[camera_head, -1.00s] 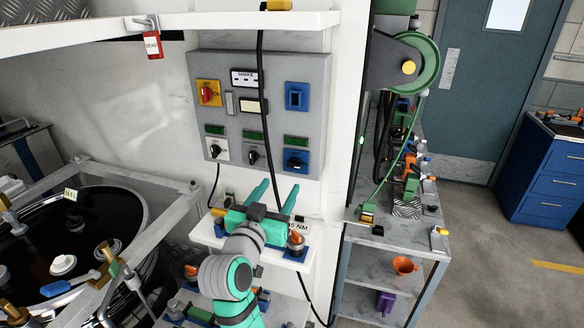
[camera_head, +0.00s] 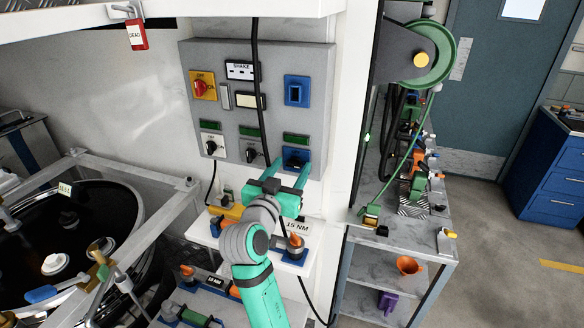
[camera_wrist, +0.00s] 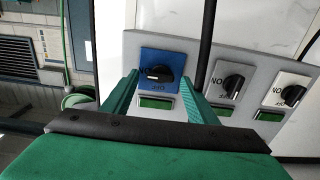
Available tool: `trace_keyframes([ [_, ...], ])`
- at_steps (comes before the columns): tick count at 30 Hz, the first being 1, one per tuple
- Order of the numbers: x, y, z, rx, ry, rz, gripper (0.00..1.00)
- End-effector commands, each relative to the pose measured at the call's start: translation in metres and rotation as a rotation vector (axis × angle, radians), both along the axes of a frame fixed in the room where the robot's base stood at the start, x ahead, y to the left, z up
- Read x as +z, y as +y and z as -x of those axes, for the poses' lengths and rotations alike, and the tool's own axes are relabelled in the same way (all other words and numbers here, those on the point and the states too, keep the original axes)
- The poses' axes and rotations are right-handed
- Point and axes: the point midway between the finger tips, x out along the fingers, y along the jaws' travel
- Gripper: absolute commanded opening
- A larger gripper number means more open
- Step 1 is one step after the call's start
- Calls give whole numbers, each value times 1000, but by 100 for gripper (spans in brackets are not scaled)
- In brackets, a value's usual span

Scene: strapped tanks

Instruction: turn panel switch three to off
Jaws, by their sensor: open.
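The grey switch panel (camera_head: 222,60) is on the white wall. Its bottom row has three rotary switches: a left one (camera_head: 211,146), a middle one (camera_head: 251,155) and a blue-plated one at the right (camera_head: 291,152). In the wrist view, which looks turned over, the blue-plated switch (camera_wrist: 158,73) lies between my fingers. Its black knob lies sideways, with its light mark towards the ON lettering at left. My gripper (camera_head: 289,169) is open, its two teal fingers reaching towards either side of this switch. Contact cannot be told.
A black cable (camera_head: 257,60) hangs down the panel, left of the blue-plated switch. A white shelf (camera_head: 309,257) with a 15 NM label and small items is below my gripper. A green reel (camera_head: 437,58) is to the right. An open tank (camera_head: 95,215) is at the left.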

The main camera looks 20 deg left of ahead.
Motion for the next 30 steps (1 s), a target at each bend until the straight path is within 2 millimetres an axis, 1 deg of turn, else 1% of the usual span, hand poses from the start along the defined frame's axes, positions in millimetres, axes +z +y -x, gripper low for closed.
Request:
trace_keyframes([
  [3,0,0,0,0,0,0,53],
  [4,0,0,0,0,0,0,51],
  [5,0,0,0,0,0,0,44],
  [6,0,0,0,0,0,0,34],
  [9,0,0,0,0,0,0,12],
  [20,-1,0,0,-1,4,43,12],
  [26,-1,1,0,0,10,153,12],
  [30,-1,2,0,0,17,270,12],
])
